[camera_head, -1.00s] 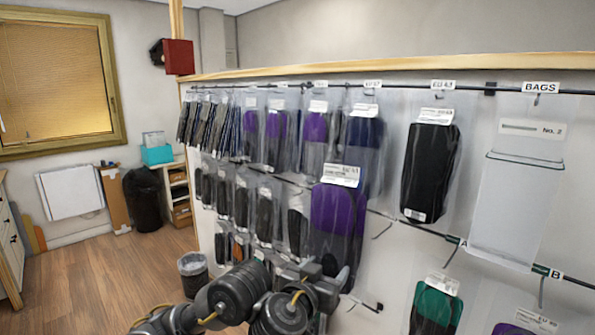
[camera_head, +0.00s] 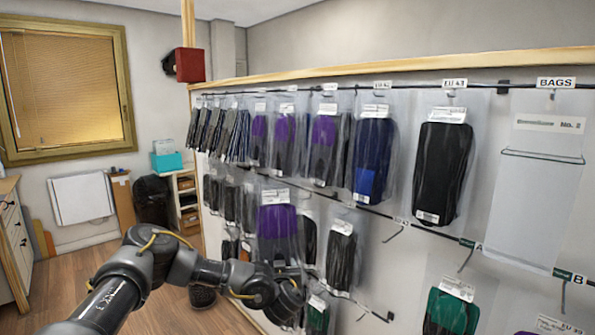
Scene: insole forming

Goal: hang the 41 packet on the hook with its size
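A clear packet with a purple insole (camera_head: 277,222) and a white label on top hangs in front of the rack's middle row. Its label print is too small to read. My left gripper (camera_head: 287,276) is at the packet's lower end, and the packet moves with it; the fingertips are hidden. The upper rail (camera_head: 350,87) has size tags above its hooks, including one reading about EU 42 (camera_head: 382,84) and one EU 43 (camera_head: 454,84). Tags further left are too small to read. My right gripper is not in view.
Filled packets crowd the upper rail, such as a blue one (camera_head: 373,160) and a black one (camera_head: 443,172). A bare hook (camera_head: 397,232) sticks out of the middle rail. A clear bag (camera_head: 540,195) hangs under the BAGS tag. The floor (camera_head: 75,290) at left is clear.

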